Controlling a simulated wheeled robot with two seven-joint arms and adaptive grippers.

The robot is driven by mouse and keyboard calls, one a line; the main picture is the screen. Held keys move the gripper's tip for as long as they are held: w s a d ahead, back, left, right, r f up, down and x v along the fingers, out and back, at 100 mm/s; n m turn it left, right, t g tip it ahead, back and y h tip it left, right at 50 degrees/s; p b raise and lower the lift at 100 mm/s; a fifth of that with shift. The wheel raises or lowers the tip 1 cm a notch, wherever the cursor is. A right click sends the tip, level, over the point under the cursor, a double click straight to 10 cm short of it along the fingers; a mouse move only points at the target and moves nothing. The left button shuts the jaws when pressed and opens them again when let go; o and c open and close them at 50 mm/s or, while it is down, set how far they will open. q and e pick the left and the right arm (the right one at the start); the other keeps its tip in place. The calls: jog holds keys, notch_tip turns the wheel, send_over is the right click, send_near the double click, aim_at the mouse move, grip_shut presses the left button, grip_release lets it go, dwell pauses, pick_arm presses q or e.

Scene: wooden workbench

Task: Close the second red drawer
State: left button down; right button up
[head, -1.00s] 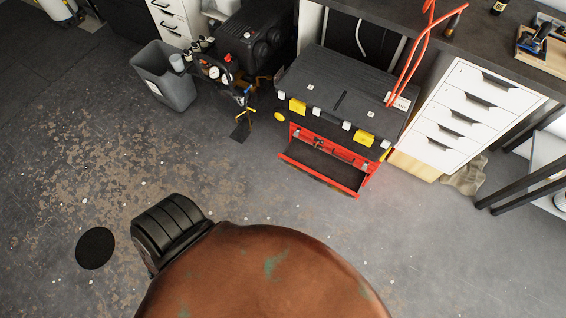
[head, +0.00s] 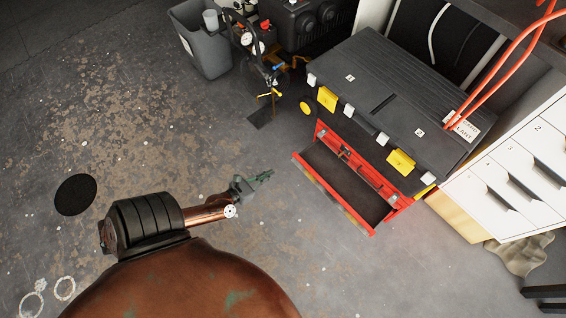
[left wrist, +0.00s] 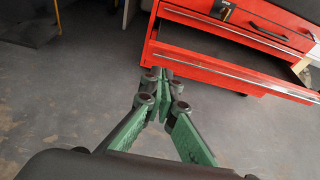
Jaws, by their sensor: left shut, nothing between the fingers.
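A red drawer (head: 333,194) stands pulled out at the front of a red tool cabinet (head: 389,192), low by the floor. Its dark inside shows and looks empty. In the left wrist view the drawer's red front (left wrist: 222,67), with a silver strip along its top, is at the upper right. My left gripper (head: 266,177) is shut and empty, to the left of the drawer and apart from it in the head view. In the left wrist view its green fingers (left wrist: 165,76) meet just in front of the drawer's lower left part; I cannot tell the exact gap. My right gripper is not in view.
A black toolbox (head: 372,85) with yellow latches sits above the red cabinet. White drawers (head: 500,175) stand to the right. A grey bin (head: 203,45) and a black compressor (head: 300,28) are behind. The floor left of the drawer is clear.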

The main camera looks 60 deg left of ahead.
pick_arm(q)
jog(key=b, duration=0.2)
send_near(298, 156)
jog(key=f, duration=0.1)
jog(key=shift+r+x, duration=0.25)
jog(key=shift+x, duration=0.9)
jog(key=shift+r+x, duration=0.25)
jog(key=shift+x, duration=0.9)
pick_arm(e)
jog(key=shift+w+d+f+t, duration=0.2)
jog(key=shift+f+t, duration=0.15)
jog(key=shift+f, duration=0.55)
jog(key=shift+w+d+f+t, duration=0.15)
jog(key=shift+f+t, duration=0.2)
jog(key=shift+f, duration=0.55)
pick_arm(q)
jog(key=shift+w, duration=0.15)
